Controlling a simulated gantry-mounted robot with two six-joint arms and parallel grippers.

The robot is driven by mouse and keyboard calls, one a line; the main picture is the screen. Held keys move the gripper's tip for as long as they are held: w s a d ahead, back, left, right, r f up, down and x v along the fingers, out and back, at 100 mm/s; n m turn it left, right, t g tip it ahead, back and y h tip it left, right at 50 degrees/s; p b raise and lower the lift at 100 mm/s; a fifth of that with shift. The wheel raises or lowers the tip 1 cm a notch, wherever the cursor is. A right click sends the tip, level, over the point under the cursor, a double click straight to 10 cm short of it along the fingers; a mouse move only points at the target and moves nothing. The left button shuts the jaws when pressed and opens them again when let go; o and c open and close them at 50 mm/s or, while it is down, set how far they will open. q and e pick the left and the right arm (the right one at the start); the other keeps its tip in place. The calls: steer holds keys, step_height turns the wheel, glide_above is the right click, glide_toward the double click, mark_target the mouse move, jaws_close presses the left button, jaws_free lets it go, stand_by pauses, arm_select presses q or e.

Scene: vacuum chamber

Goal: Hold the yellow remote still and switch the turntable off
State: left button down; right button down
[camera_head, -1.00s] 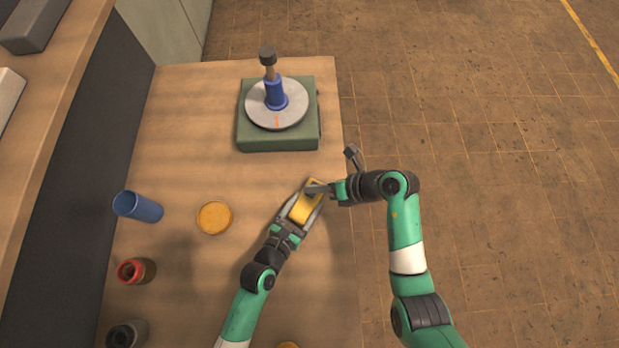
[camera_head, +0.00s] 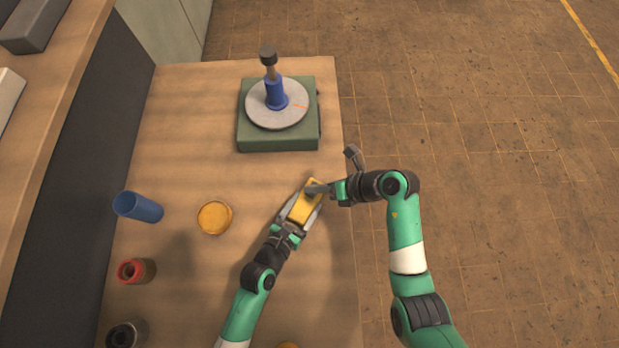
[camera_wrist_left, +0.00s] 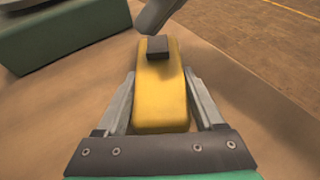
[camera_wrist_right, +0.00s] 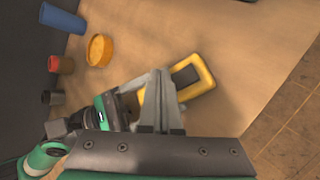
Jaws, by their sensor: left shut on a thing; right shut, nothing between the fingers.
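The yellow remote (camera_head: 302,210) lies at the table's right side, with a dark button (camera_wrist_left: 157,46) near its far end. My left gripper (camera_head: 301,212) is shut on its sides, and both fingers flank it in the left wrist view (camera_wrist_left: 158,100). My right gripper (camera_head: 314,189) is shut and empty, its tips over the remote's far end. In the left wrist view the right gripper's grey fingers (camera_wrist_left: 158,14) are close to the button; I cannot tell whether they touch. The turntable (camera_head: 278,130) has a green base and a grey disc with a red mark and a blue post.
A yellow round lid or dish (camera_head: 214,218) lies left of the remote. A blue cup (camera_head: 138,207), a red jar (camera_head: 136,271) and a dark jar (camera_head: 126,334) lie along the left side. Table between remote and turntable is clear.

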arm_select(q)
steer(key=shift+s+f, duration=0.15)
steer(key=shift+f, duration=0.1)
arm_select(e)
steer(key=shift+f, duration=0.15)
steer(key=shift+s+f, duration=0.1)
steer(key=shift+f, duration=0.55)
stand_by(0.6)
steer(key=shift+r, duration=0.1)
steer(key=shift+r, duration=0.7)
steer(key=shift+w+d+r, duration=0.1)
steer(key=shift+w+r, duration=0.05)
steer(key=shift+r, duration=1.1)
steer(key=shift+w+d+r, duration=0.1)
steer(key=shift+w+r, duration=0.05)
steer(key=shift+r, duration=1.1)
